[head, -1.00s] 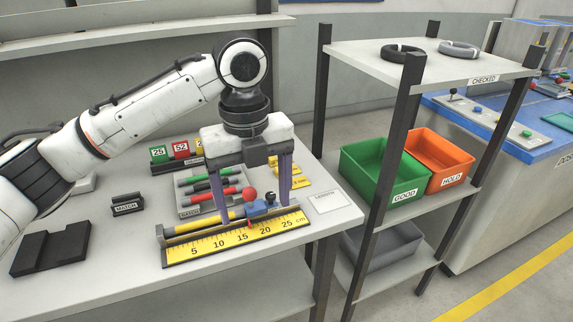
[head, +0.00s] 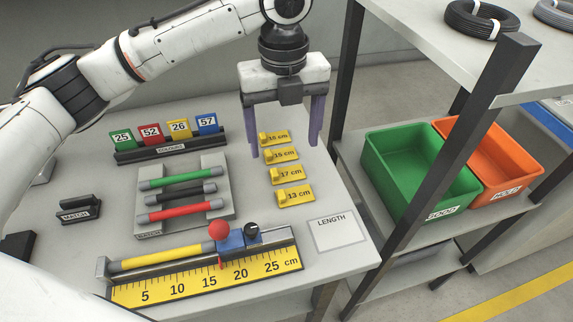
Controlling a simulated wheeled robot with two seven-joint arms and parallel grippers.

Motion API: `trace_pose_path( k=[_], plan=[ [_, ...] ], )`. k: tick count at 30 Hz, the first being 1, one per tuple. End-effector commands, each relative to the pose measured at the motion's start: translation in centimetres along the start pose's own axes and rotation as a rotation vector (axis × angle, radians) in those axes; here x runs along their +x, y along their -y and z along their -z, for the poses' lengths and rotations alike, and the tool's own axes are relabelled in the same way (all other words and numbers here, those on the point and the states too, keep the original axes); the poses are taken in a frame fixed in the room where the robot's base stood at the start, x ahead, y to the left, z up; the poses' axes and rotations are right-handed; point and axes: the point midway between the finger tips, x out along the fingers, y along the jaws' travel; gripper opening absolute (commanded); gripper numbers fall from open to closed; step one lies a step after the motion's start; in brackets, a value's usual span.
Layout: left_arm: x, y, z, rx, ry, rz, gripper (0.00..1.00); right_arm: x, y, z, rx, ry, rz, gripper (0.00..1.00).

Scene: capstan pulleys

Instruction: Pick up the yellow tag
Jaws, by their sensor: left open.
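Several yellow tags lie in a column on the table's right part. From back to front they are a tag that seems to read 16 cm (head: 275,138), a 15 cm tag (head: 282,155), a 17 cm tag (head: 289,174) and a 13 cm tag (head: 295,196). Each has a small raised block at its left end. My left gripper (head: 284,150) is open and empty, pointing down. Its two purple fingers show on either side of the back tags, apparently above them; the exact height is unclear. A yellow 26 card (head: 179,128) stands in a black holder. My right gripper is not in view.
A yellow ruler gauge (head: 207,279) holds a yellow rod in front. A grey tray (head: 226,186) holds green, black and red rods. A white LENGTH card (head: 341,236) lies near the table's right edge. A shelf post, a green bin (head: 385,150) and an orange bin (head: 452,130) are at right.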

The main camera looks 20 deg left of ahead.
Motion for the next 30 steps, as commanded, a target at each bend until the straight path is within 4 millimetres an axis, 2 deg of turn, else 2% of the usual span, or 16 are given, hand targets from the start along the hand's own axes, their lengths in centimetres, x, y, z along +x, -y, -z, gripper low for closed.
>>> trace_pose_path(
  k=[8, 15, 19, 25, 26, 30],
  plan=[
    [2.6, 0.1, 0.0, 0.000, 0.000, -0.001, 0.77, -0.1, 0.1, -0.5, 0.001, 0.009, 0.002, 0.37],
    [6.1, 0.4, 0.0, 0.001, 0.000, -0.002, 0.77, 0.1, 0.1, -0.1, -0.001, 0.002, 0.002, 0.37],
    [6.8, 0.4, 0.0, 0.002, 0.001, 0.001, 0.77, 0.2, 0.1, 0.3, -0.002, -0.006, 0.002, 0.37],
    [6.8, 0.4, 0.0, 0.001, 0.001, 0.001, 0.77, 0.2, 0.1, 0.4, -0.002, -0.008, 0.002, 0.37],
    [6.8, 0.4, 0.0, 0.001, 0.001, 0.001, 0.73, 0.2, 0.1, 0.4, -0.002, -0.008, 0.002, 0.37],
    [6.8, 0.4, 0.0, 0.001, 0.001, 0.001, 0.50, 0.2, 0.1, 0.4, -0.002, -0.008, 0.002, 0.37]
  ],
)
